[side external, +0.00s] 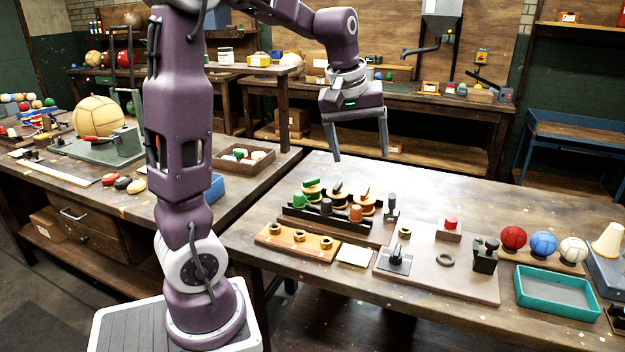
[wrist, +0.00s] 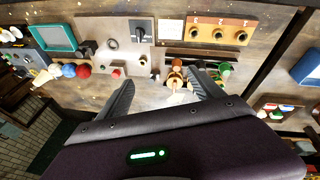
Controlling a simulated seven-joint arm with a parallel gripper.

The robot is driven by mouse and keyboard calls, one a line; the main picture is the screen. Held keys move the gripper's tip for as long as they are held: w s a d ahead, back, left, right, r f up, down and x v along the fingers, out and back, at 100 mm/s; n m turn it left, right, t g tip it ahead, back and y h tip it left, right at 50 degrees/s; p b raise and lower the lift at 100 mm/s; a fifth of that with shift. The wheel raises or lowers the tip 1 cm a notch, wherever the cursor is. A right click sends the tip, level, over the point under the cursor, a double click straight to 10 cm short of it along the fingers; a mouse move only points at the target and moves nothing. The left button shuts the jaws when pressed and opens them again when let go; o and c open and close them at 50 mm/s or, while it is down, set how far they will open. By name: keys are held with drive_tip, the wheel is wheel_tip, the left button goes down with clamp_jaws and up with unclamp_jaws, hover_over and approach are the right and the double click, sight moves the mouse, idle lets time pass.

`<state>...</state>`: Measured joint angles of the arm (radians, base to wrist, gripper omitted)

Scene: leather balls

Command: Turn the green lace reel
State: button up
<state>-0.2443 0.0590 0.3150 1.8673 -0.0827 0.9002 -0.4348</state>
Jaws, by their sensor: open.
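The green lace reel (side external: 312,188) stands at the left end of a row of three on a dark rack (side external: 322,226). A black reel (side external: 337,194) and an orange reel (side external: 365,203) stand to its right. Green, black and orange cylinders stand just in front of them. My gripper (side external: 360,154) is open and empty, high above the bench behind the row, apart from everything. In the wrist view my right finger partly hides the row, and green parts (wrist: 225,69) show beside it; which is the reel is hard to tell.
A wooden strip with three numbered rings (side external: 299,237) lies in front of the rack. A grey board (side external: 470,285) with small fixtures is to the right. Red, blue and white balls and a teal tray (side external: 555,294) lie further right. The bench behind the row is clear.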

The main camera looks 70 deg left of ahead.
drive_tip(key=w+a+f+n+g+y, duration=0.1)
drive_tip(key=w+a+f+n, duration=0.25)
drive_tip(key=a, duration=0.65)
drive_tip(key=n+g+y, duration=0.2)
drive_tip(key=n+g, duration=0.1)
drive_tip(key=n, duration=0.2)
approach(312, 179)
drive_tip(key=f, duration=0.1)
drive_tip(key=x, duration=0.7)
drive_tip(key=shift+s+a+f, duration=0.15)
drive_tip(key=shift+a+f, duration=0.05)
drive_tip(key=shift+a, duration=0.05)
drive_tip(key=c, duration=1.4)
drive_tip(key=shift+d, duration=0.1)
drive_tip(key=m+t, duration=0.1)
drive_tip(key=m, duration=0.2)
drive_tip(key=m+t, duration=0.1)
drive_tip(key=m, duration=0.2)
drive_tip(key=shift+s+m, duration=0.2)
drive_tip(key=shift+m, duration=0.05)
drive_tip(key=m+t, duration=0.1)
drive_tip(key=m, duration=0.1)
drive_tip(key=m+h, duration=0.1)
drive_tip(key=m, duration=0.2)
drive_tip(key=shift+t, duration=0.4)
drive_tip(key=shift+m+h, duration=0.3)
